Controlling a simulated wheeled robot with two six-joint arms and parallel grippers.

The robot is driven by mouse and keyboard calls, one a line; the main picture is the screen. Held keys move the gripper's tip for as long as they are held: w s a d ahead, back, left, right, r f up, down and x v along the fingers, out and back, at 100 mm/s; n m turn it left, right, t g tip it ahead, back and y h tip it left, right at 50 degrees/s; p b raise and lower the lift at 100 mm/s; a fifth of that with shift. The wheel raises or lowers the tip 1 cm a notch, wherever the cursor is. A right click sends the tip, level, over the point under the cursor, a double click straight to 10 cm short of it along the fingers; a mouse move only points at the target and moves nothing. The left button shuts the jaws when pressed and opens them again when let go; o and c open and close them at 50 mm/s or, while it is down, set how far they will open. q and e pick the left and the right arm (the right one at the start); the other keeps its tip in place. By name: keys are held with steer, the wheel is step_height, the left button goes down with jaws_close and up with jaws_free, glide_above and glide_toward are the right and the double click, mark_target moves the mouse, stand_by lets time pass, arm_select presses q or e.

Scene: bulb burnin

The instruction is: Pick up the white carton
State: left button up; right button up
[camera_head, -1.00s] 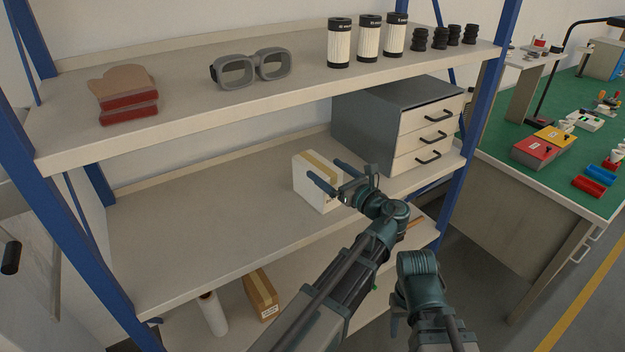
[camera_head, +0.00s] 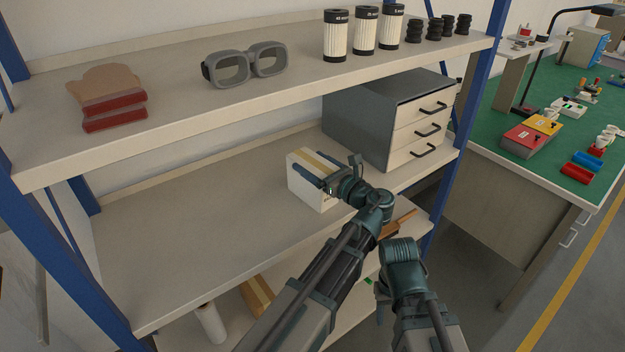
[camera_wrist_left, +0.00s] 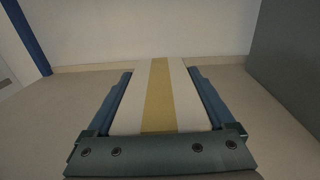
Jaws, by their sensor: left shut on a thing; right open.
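The white carton (camera_head: 305,188) with a tan tape stripe on top stands on the middle shelf, left of the grey drawer cabinet. My left gripper (camera_head: 318,170) is shut on it, with one finger on each side. In the left wrist view the carton's top (camera_wrist_left: 158,95) fills the space between the two blue fingers. I cannot tell whether its base is clear of the shelf. My right gripper (camera_head: 382,300) is low at the front of the shelving, away from the carton, and holds nothing that I can see.
The grey drawer cabinet (camera_head: 380,115) stands close to the carton's right. The middle shelf (camera_head: 190,235) is bare to the left. The upper shelf (camera_head: 190,115) overhangs the back and holds goggles (camera_head: 245,68) and several cylinders. A brown box (camera_head: 257,296) and white roll (camera_head: 210,322) are below.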

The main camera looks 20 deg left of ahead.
arm_select(q)
jaws_close()
steer(key=shift+r, duration=0.1)
arm_select(e)
steer(key=shift+r, duration=0.15)
